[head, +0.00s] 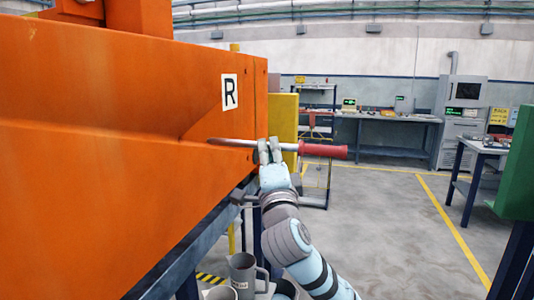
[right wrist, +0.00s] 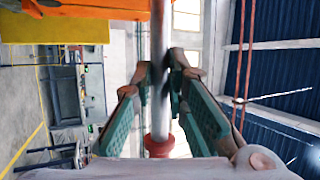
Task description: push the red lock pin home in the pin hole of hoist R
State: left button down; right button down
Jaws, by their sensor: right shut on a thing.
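The orange hoist (head: 110,130) fills the left of the head view and bears a white plate with a black R (head: 229,92). The lock pin has a grey metal shaft (head: 233,142) and a red handle (head: 323,150). My right gripper (head: 269,150) is shut on the shaft near the handle. The shaft lies nearly level and points left, over the orange face. I cannot tell if its tip touches the hoist. In the right wrist view the shaft (right wrist: 158,40) runs up between the fingertips (right wrist: 160,72), with a red collar (right wrist: 158,146) below. I cannot make out the pin hole. My left gripper is out of view.
Grey mugs (head: 243,270) stand low beside my right arm. A yellow panel (head: 283,117) is just behind the hoist's end. A green block (head: 516,165) is at the right edge. Open floor (head: 400,220) lies between, with workbenches (head: 385,117) at the back wall.

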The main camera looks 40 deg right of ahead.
aim_at(241, 146)
jog(key=w, duration=0.1)
jog(key=w+a, duration=0.1)
jog(key=w, duration=0.1)
jog(key=w+a, duration=0.1)
jog(key=shift+w+a+f, duration=0.15)
jog(key=shift+w+a, duration=0.05)
jog(key=shift+w, duration=0.1)
jog(key=shift+w+a, duration=0.35)
jog(key=shift+w, duration=0.15)
dwell(0.7)
jog(key=shift+b, duration=0.4)
dwell(0.4)
